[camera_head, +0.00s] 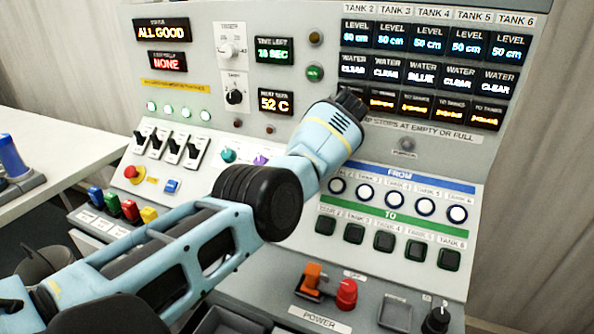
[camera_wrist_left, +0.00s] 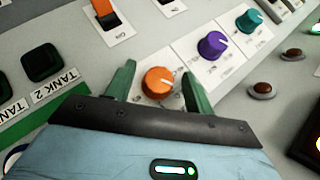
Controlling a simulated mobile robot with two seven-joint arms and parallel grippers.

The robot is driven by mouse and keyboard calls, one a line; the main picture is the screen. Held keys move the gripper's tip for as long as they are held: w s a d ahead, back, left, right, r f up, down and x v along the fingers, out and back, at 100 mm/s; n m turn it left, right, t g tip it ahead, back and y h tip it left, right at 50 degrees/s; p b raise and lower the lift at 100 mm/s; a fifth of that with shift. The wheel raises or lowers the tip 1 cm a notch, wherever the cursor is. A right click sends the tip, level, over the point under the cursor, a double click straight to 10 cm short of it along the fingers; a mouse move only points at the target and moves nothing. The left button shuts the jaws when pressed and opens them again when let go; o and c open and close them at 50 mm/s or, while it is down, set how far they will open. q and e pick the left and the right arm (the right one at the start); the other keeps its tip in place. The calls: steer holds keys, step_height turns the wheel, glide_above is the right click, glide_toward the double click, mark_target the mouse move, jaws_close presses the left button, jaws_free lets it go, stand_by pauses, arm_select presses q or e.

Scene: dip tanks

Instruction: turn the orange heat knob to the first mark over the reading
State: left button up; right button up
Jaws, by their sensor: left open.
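The orange heat knob (camera_wrist_left: 158,83) shows in the left wrist view, on a white plate in a row with a purple and a teal knob. A thin pale line on it seems to point right; the marks around it are too small to read. My left gripper (camera_wrist_left: 159,71) is open, with one green finger on each side of the knob; I cannot tell whether they touch it. In the head view my arm hides the knob and the fingers. A display (camera_head: 275,101) there reads 52 C. My right gripper is not in view.
The purple knob (camera_wrist_left: 212,45) and teal knob (camera_wrist_left: 249,20) sit close beside the orange one. An orange switch (camera_wrist_left: 104,14) and a dark green button (camera_wrist_left: 42,63) are also near. The panel (camera_head: 320,70) holds many more displays and buttons.

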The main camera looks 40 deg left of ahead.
arm_select(q)
step_height(320, 180, up, 4)
steer(key=shift+f, duration=0.15)
steer(key=s+d+p, duration=0.1)
steer(key=p, duration=0.1)
steer(key=shift+s+p, duration=0.25)
steer(key=shift+p, duration=0.1)
steer(key=s+d+r+p, duration=0.1)
steer(key=s+d+p, duration=0.6)
steer(key=s, duration=0.5)
steer(key=shift+s+d+p, duration=0.15)
steer(key=shift+p, duration=0.85)
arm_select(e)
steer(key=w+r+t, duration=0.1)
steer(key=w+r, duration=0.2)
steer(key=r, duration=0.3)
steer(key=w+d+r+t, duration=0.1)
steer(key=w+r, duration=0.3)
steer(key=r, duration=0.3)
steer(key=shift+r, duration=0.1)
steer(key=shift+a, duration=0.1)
